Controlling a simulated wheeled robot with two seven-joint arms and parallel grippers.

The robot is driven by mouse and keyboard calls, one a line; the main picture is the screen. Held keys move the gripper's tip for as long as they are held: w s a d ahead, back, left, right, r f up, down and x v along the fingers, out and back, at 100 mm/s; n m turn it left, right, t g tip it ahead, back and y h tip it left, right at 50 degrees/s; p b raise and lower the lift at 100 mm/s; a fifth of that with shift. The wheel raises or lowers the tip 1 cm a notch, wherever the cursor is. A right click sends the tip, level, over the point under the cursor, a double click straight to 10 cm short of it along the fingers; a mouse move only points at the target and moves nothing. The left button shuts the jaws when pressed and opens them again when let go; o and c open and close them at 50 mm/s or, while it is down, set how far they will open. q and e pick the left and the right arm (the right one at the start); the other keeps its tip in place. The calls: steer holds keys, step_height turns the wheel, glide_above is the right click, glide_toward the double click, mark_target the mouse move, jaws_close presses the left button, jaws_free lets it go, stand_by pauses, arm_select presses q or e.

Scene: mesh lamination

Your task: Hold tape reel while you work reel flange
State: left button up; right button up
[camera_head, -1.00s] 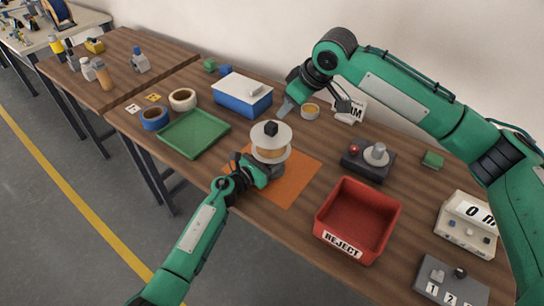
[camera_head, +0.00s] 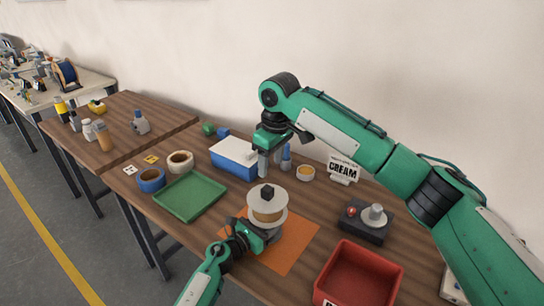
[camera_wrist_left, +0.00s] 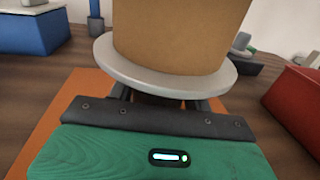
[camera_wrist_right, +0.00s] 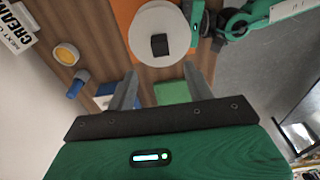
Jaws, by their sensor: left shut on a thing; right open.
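The tape reel stands on the orange mat (camera_head: 288,252), with brown tape (camera_head: 268,217) between pale flanges. Its round upper reel flange (camera_head: 283,204) has a black block (camera_head: 267,191) at its centre. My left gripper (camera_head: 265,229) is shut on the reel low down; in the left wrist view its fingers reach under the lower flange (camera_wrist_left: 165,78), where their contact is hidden. My right gripper (camera_head: 270,168) is open and empty, pointing down behind the reel, beside the blue box. In the right wrist view the flange (camera_wrist_right: 160,20) lies beyond its fingertips (camera_wrist_right: 160,88), apart from them.
The green tray (camera_head: 190,196) is left, the red bin (camera_head: 358,277) and dark button device (camera_head: 364,222) right.

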mark_target(268, 188)
steer(key=f, duration=0.7)
steer(key=a+f, duration=0.1)
steer(key=f, duration=0.2)
steer(key=shift+w+f, duration=0.2)
steer(key=shift+w, duration=0.15)
steer(key=shift+c, duration=0.4)
jaws_close()
steer(key=shift+r, duration=0.1)
steer(key=shift+r, duration=0.15)
steer(key=shift+r, duration=1.35)
steer(key=shift+r, duration=2.25)
